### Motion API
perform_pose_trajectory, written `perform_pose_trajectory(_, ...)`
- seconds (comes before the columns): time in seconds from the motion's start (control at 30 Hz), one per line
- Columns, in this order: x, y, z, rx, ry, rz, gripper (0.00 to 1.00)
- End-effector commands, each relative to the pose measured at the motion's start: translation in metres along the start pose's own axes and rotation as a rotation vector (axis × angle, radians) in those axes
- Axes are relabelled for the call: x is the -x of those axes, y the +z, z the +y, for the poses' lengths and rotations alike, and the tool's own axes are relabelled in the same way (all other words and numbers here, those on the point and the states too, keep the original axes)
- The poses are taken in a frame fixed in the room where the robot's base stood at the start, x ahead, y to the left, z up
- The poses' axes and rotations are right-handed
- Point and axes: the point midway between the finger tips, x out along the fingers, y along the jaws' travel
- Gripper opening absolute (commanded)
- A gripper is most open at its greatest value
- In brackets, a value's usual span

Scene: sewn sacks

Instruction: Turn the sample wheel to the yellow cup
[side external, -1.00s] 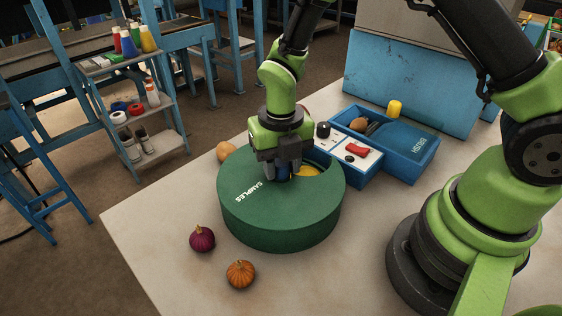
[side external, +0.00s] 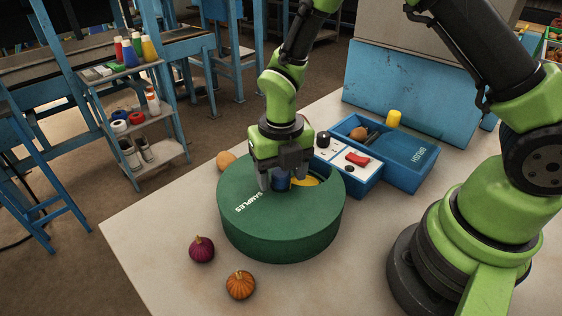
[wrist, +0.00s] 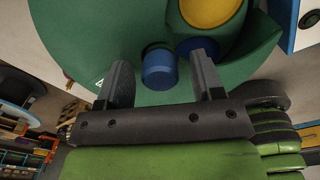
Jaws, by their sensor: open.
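The sample wheel is a round green drum (side external: 285,228) marked SAMPLES, standing on the table. A blue knob (side external: 281,181) stands up from its top; it also shows in the wrist view (wrist: 158,69). Beside the knob, a cut-out in the lid shows the yellow cup (side external: 305,181), partly hidden by my gripper in the side view. The wrist view shows yellow (wrist: 207,10) in the opening, with a blue surface (wrist: 200,45) along its near edge. My gripper (side external: 282,185) is open over the drum, its fingers apart on either side of the knob, with gaps visible in the wrist view (wrist: 160,75).
A blue case (side external: 388,150) labelled BRUSH and a white-topped box (side external: 348,160) with a red switch stand close behind the drum's right. A purple gourd (side external: 202,249), an orange pumpkin (side external: 240,285) and a tan gourd (side external: 226,160) lie around it.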

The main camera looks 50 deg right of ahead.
Motion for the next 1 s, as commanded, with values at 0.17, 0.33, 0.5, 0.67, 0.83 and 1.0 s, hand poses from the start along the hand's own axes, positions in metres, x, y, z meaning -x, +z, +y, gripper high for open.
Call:
perform_pose_trajectory(0.17,0.024,0.001,0.001,0.000,0.005,-0.006,0.61)
perform_pose_trajectory(0.33,0.060,0.001,0.001,-0.001,0.006,-0.007,0.61)
perform_pose_trajectory(0.5,0.086,0.001,0.001,0.000,0.003,-0.005,0.61)
perform_pose_trajectory(0.67,0.097,0.000,0.000,0.000,0.001,-0.002,0.61)
perform_pose_trajectory(0.83,0.098,0.000,0.000,0.000,0.000,0.000,0.61)
perform_pose_trajectory(1.0,0.099,0.000,-0.001,-0.015,0.003,-0.003,0.61)
